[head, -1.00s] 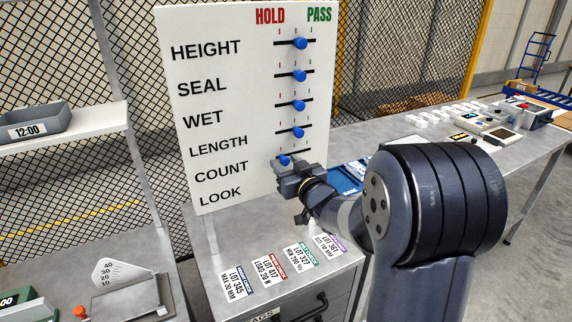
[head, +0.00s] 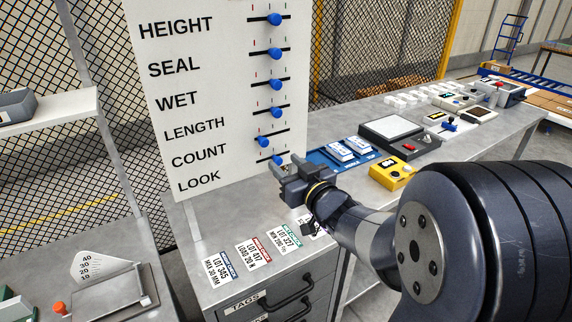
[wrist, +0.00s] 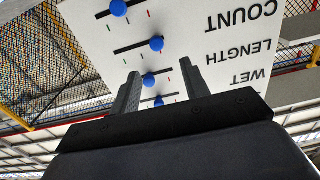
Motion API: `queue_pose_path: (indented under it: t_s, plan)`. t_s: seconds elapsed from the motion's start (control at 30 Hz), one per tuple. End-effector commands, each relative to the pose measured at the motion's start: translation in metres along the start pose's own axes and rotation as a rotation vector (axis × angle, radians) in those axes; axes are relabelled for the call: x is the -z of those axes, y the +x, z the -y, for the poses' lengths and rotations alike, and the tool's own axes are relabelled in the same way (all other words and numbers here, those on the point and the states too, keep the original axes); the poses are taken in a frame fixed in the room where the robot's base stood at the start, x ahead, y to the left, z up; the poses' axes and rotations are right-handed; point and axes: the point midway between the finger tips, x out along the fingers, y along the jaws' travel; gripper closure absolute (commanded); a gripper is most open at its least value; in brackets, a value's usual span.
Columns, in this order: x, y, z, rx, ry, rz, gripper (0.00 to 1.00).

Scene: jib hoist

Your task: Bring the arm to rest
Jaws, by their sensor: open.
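My gripper (head: 286,166) is at the lower right of the white board (head: 205,100), near the LOOK row. Its jaws are open, and no held object shows between the fingers in the wrist view (wrist: 160,70). The blue LOOK knob (head: 277,160) shows just beyond the fingertips; I cannot tell if they touch. The blue COUNT knob (head: 263,142) sits toward the left of its slot. The HEIGHT knob (head: 274,19), SEAL knob (head: 275,53), WET knob (head: 276,84) and LENGTH knob (head: 276,112) sit right of centre.
Lot cards (head: 254,253) lie on the grey bench below the board. A yellow box (head: 391,172), a blue tray (head: 323,160) and a dark scale (head: 398,132) stand on the bench to the right. A shelf (head: 50,115) is at the left.

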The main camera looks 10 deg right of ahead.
Motion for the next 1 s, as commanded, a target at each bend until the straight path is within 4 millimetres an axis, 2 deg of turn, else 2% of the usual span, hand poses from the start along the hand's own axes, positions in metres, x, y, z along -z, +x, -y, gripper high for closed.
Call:
queue_pose_path:
  t_s: [0.27,0.8,1.0]
  plan:
    - [0.000,0.009,0.000,0.001,0.000,0.001,0.56]
    - [0.001,0.092,-0.001,0.000,0.001,0.001,0.56]
    - [0.001,0.110,-0.002,-0.002,0.000,0.000,0.56]
